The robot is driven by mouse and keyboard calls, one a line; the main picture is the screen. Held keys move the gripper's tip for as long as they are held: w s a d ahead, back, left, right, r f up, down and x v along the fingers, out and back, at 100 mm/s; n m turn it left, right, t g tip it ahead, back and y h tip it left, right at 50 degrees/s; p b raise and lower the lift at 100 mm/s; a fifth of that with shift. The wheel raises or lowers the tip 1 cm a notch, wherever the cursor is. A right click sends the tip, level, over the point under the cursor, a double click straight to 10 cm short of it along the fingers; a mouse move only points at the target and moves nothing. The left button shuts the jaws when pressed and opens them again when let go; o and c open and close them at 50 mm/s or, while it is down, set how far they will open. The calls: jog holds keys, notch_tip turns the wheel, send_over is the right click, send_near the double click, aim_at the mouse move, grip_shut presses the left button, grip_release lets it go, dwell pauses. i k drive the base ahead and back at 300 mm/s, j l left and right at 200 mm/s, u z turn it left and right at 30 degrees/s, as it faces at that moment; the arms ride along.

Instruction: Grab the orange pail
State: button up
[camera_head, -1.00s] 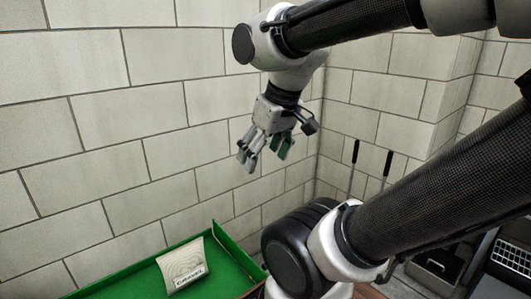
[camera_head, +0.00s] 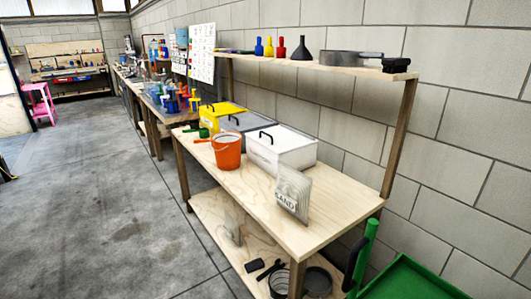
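The orange pail (camera_head: 227,153) stands upright on the near wooden workbench (camera_head: 321,210), close to its front edge. A thin handle shows near its rim. A white box with a black handle (camera_head: 281,150) stands right behind it to the right.
A small green scoop (camera_head: 203,132) lies left of the pail. A green tray (camera_head: 415,280) is at the lower right. The grey floor (camera_head: 120,200) left of the bench is open.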

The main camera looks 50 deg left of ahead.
aim_at(227, 145)
jog(key=u, duration=2.2)
jog(key=i+j+u, duration=0.3)
jog(key=i, duration=0.15)
jog(key=i+u, duration=0.35)
jog(key=i, duration=0.45)
jog(key=i+j, duration=0.15)
jog(key=i, duration=0.3)
jog(key=i+z, duration=0.3)
jog(key=z, duration=0.15)
jog(key=i+j+z, duration=0.2)
jog(key=z, duration=0.25)
jog(key=i+j+z, duration=0.25)
jog(key=z, duration=0.2)
jog(key=i+j+z, duration=0.25)
jog(key=z, duration=0.2)
jog(key=k+j, duration=0.05)
jog(key=j, duration=0.05)
